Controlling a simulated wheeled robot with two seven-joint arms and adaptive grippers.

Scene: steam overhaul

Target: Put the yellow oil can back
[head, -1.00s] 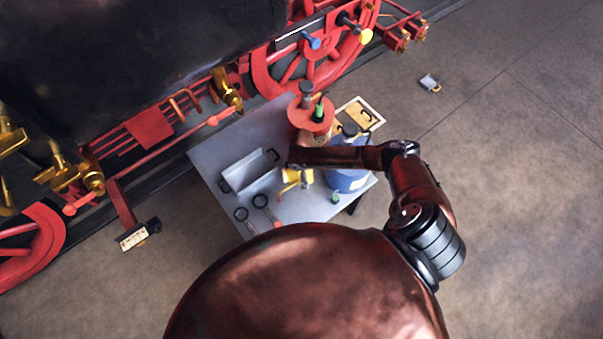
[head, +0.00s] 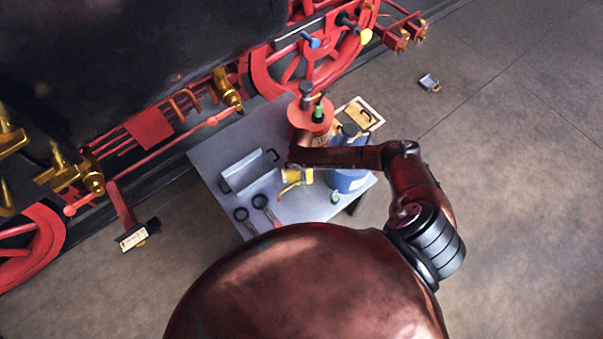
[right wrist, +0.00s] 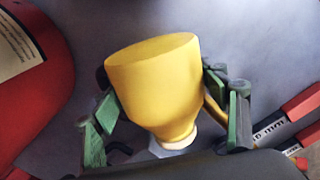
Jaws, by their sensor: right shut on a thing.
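The yellow oil can (head: 293,175) is over the grey table (head: 215,155), partly hidden under my right arm in the head view. In the right wrist view the yellow can (right wrist: 155,75) fills the middle, its wide flat end toward the top of the picture and its narrow pale neck toward the bottom. My right gripper (right wrist: 165,105) is shut on it, with green-padded fingers on both sides. I cannot tell whether the can touches the table top. My left gripper is in neither view.
A grey tray with handles (head: 250,172) lies left of the can. Two ring-ended tools (head: 262,203) lie in front. A red container (head: 308,118), a blue container (head: 347,182) and a small green-topped bottle (head: 335,197) stand close by. The red locomotive wheel (head: 262,75) borders the table.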

